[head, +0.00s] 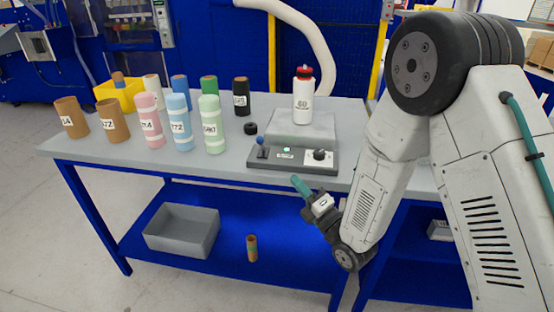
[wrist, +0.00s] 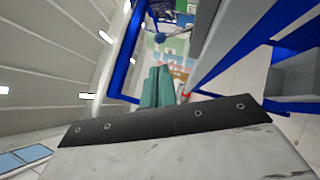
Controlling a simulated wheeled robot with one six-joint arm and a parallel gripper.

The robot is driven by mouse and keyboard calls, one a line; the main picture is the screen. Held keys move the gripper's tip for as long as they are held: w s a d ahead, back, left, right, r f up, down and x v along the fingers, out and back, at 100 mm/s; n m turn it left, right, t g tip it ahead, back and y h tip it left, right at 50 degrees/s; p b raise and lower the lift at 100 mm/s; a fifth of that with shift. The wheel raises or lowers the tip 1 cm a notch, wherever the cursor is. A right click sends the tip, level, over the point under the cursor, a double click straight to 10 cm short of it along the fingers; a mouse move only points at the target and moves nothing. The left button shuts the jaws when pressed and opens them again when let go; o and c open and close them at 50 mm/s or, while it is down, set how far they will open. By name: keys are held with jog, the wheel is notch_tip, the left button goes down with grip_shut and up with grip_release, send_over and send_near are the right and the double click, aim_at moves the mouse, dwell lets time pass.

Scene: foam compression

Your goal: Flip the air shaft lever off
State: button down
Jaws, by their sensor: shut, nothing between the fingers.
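A grey control box (head: 295,167) sits at the front edge of the table. A lever with a blue ball knob (head: 262,141) stands up at its left end. The ball also shows in the wrist view (wrist: 188,37), beyond my fingertips. My gripper (head: 296,180) has teal fingers, shut and empty, in front of the table edge and below the box, apart from the lever. The shut fingers also show in the wrist view (wrist: 158,72). Whether the lever stands on or off I cannot tell.
The box also has a small green display (head: 287,150) and a black knob (head: 319,155). Several labelled rolls stand to the left. A grey bin (head: 182,231) is on the lower shelf.

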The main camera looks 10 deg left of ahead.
aim_at(262, 143)
jog(key=x, duration=1.3)
jog(key=shift+w+a+r, duration=0.1)
jog(key=shift+w+a, duration=0.15)
jog(key=shift+a+r, duration=0.1)
jog(key=shift+r, duration=0.05)
